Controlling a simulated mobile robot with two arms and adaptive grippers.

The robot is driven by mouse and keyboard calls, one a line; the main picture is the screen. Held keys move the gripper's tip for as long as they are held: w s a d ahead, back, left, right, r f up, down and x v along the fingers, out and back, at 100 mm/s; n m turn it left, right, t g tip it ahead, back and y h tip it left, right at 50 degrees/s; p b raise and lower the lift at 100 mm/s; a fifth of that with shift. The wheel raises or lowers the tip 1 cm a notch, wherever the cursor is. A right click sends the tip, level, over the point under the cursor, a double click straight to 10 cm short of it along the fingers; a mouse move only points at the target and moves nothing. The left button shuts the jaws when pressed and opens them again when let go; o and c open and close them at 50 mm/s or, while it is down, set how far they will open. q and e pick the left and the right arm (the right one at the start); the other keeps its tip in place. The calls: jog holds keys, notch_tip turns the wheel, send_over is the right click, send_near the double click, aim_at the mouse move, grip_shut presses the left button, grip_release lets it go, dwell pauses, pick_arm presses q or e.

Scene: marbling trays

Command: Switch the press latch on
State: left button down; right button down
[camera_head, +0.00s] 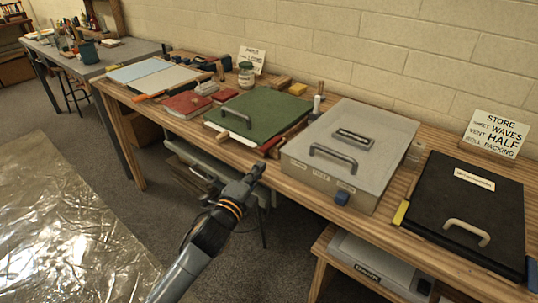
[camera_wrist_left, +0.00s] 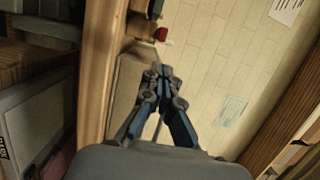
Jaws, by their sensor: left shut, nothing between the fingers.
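A large grey metal press box (camera_head: 325,185) with a dark handle on its lid stands on the wooden bench. A small blue latch-like block (camera_head: 341,198) sits low on its front face; its on or off position cannot be told. My left gripper (camera_head: 258,168) is shut and empty, left of the grey box and in front of the bench edge, apart from the blue block. In the left wrist view the gripper (camera_wrist_left: 160,72) shows its fingers together with nothing between them. My right gripper is not in view.
A green-lidded tray (camera_head: 262,112) lies left of the grey box, and a black case (camera_head: 470,200) with a pale handle lies right. A sign (camera_head: 494,134) leans on the brick wall. A grey case (camera_head: 375,268) sits on a lower shelf.

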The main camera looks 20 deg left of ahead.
aim_at(271, 144)
pick_arm(q)
jog(key=w, duration=0.7)
jog(key=shift+d, duration=0.35)
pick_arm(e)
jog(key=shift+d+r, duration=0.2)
pick_arm(q)
jog(key=shift+a+p, duration=0.1)
jog(key=shift+p, duration=0.25)
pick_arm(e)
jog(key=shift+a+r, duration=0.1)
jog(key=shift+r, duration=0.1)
pick_arm(q)
jog(key=shift+m+h, duration=0.3)
jog(key=shift+h, duration=0.1)
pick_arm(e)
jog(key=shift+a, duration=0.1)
